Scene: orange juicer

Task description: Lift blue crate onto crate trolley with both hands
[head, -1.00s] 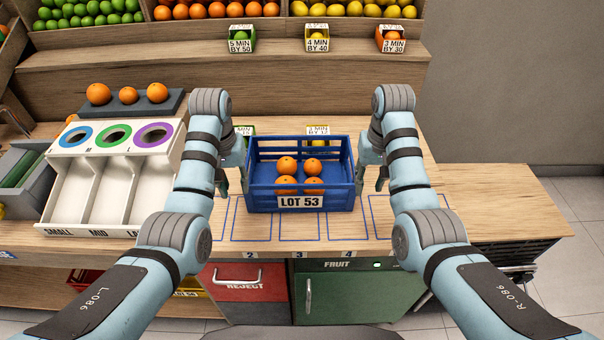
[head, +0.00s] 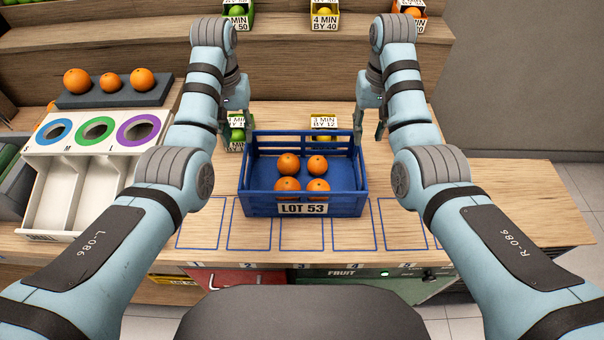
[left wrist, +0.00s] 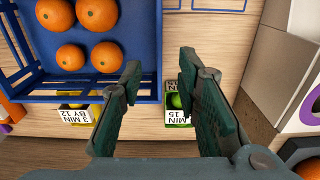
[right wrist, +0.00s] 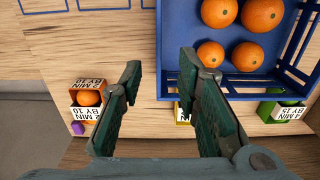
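The blue crate (head: 258,205), marked LOT 53, sits upright on the wooden counter with several oranges (head: 289,163) inside. My left gripper (head: 240,118) is open and empty near its far left corner. In the left wrist view, the fingertips (left wrist: 158,68) appear on either side of the line of a crate wall (left wrist: 151,30). My right gripper (head: 370,122) is open and empty near the far right corner. In the right wrist view, its fingertips (right wrist: 160,66) likewise appear either side of a wall line (right wrist: 168,30). Contact cannot be told. I cannot make out a crate trolley.
Small labelled fruit boxes stand behind the crate, one green (head: 237,134) and one yellow (head: 323,128). A white sorting tray (head: 60,190) and a dark rack with oranges (head: 105,97) are at the left. The counter's right part (head: 510,205) is clear.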

